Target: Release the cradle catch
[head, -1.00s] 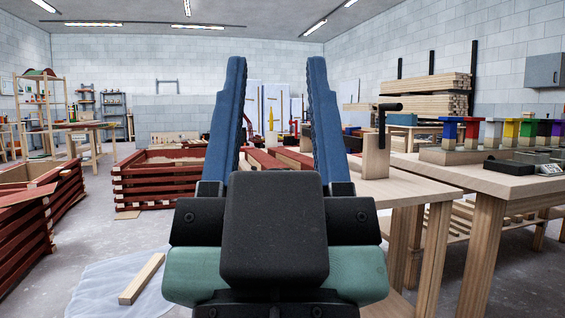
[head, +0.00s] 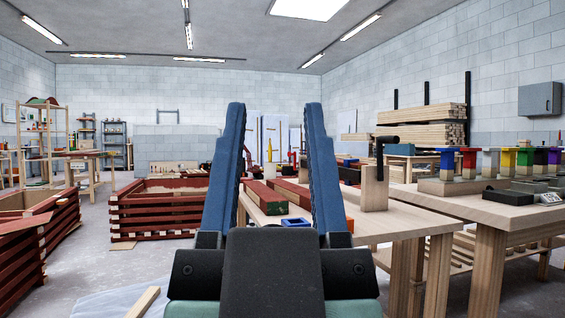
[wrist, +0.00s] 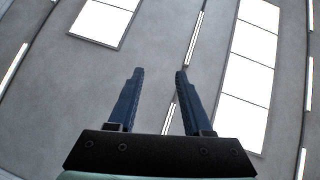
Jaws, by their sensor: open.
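My gripper (head: 275,106) is open and empty, its two blue fingers pointing up in the middle of the head view. In the wrist view my gripper (wrist: 159,72) also stands open, with only ceiling beyond it. A wooden upright (head: 374,190) with a black lever handle (head: 389,139) stands on the bench (head: 402,221), just right of the right finger in the picture. I cannot tell whether this is the cradle catch. Red-painted battens (head: 265,197) lie on the bench, seen between the fingers and apart from them. My fingers hide part of the bench.
A blue frame-like piece (head: 297,222) lies near the bench's front. A second bench (head: 468,205) at right holds coloured blocks (head: 468,160) and a black box (head: 508,196). A batten (head: 143,303) lies on a floor sheet.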

